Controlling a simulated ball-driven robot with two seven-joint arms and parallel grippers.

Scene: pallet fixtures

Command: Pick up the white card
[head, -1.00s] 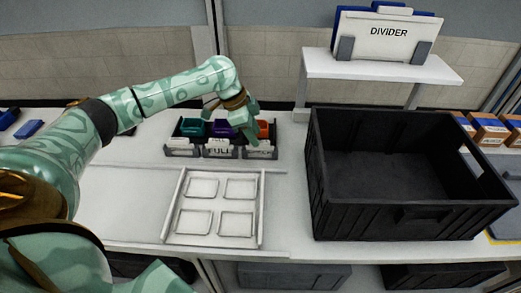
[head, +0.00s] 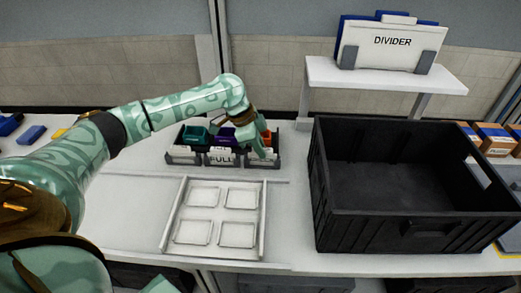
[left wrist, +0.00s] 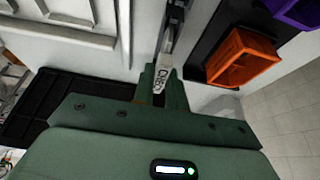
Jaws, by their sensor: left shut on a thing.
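Three white cards stand in black holders at the front of the bin rack: one at left (head: 183,151), a middle one marked FULL (head: 221,156), and one at right (head: 260,155) in front of the orange bin. My left gripper (head: 261,147) is at the right card, fingers pointing down. In the left wrist view, my gripper (left wrist: 163,86) is shut on a white card (left wrist: 164,76) with dark lettering, only partly visible between the fingers. The card appears still at its holder. My right gripper is not in view.
Teal (head: 194,135), purple (head: 222,137) and orange (head: 267,137) bins sit in the rack. A white four-pocket tray (head: 215,215) lies in front. A large black crate (head: 415,228) stands right, below a shelf (head: 385,73) holding a DIVIDER board (head: 392,43).

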